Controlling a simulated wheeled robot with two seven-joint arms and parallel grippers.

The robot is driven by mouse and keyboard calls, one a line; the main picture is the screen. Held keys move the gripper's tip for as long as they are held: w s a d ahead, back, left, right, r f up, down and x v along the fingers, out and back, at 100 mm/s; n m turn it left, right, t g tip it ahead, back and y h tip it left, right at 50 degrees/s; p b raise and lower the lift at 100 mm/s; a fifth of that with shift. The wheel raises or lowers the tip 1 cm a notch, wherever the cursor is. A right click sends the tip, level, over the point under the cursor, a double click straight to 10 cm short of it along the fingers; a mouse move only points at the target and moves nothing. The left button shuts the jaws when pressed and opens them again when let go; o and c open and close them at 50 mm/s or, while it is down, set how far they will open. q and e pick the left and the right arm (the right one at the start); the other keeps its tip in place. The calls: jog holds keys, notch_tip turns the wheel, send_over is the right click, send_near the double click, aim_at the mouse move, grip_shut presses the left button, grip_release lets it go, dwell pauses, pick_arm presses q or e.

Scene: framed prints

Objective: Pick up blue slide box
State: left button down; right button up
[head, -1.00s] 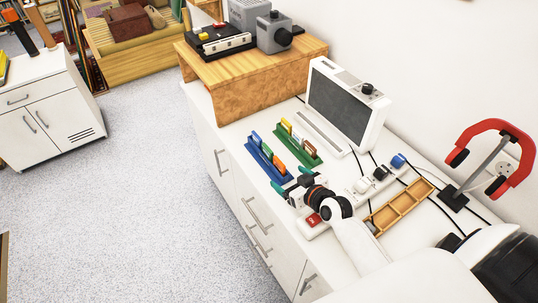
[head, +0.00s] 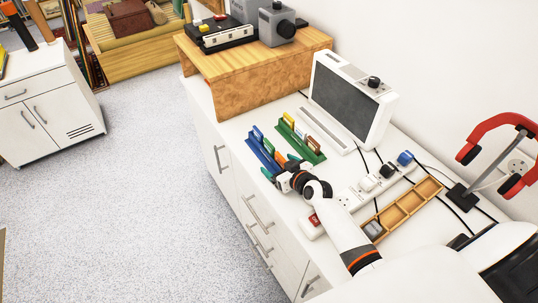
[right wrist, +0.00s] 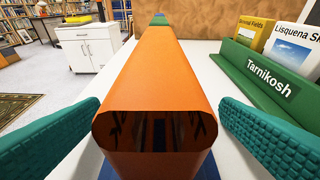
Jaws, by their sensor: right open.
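A blue box (head: 258,133), which looks like the blue slide box, stands at the far end of the blue rack (head: 254,151). An orange box (head: 280,158) stands nearer in the same rack and fills the middle of the right wrist view (right wrist: 160,85). My right gripper (head: 285,168) is at the rack's near end. Its teal fingers are open on either side of the orange box, with gaps to both sides. In the right wrist view the orange box hides most of what stands behind it; only a greenish top (right wrist: 160,18) shows. My left gripper is not in view.
A green rack (head: 311,155) with several boxes stands close on the right; its label reads "Tarnikosh" (right wrist: 270,65). A white-framed screen (head: 346,100), power strip (head: 372,187) and wooden tray (head: 405,207) lie further right. A wooden riser (head: 262,88) stands behind.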

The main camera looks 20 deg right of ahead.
jog(key=shift+c, duration=0.9)
jog(key=shift+r, duration=0.15)
jog(key=c, duration=1.1)
